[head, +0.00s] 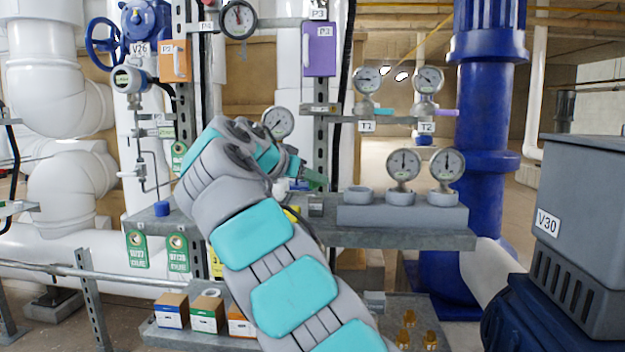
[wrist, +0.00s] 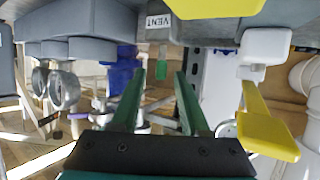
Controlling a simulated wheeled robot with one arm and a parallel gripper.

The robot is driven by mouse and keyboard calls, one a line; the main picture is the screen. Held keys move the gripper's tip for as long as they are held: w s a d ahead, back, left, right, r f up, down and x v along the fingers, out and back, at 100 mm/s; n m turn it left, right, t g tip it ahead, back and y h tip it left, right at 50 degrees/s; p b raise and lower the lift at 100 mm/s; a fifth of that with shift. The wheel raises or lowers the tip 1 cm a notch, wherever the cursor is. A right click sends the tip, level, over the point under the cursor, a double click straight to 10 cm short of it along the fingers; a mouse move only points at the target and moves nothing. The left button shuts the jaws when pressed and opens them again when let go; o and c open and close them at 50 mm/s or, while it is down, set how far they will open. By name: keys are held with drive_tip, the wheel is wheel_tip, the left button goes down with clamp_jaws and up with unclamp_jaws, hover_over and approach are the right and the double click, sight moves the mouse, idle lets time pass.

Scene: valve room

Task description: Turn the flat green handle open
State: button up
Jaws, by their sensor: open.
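In the wrist view a small flat green handle (wrist: 162,70) shows below a VENT label (wrist: 158,21). It lies in the gap between the dark green fingers of my gripper (wrist: 162,78). The fingers are apart and no contact with the handle shows.
A yellow handle (wrist: 268,135) on a white valve body (wrist: 265,45) is close on the right in the wrist view. The gauge block (head: 400,215) stands on the shelf right of my gripper. A purple box (head: 319,50) hangs above. The grey V30 unit (head: 585,230) is at right.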

drive_tip(key=shift+w+d+f, duration=0.1)
drive_tip(key=shift+w, duration=0.15)
drive_tip(key=shift+c, duration=0.2)
clamp_jaws()
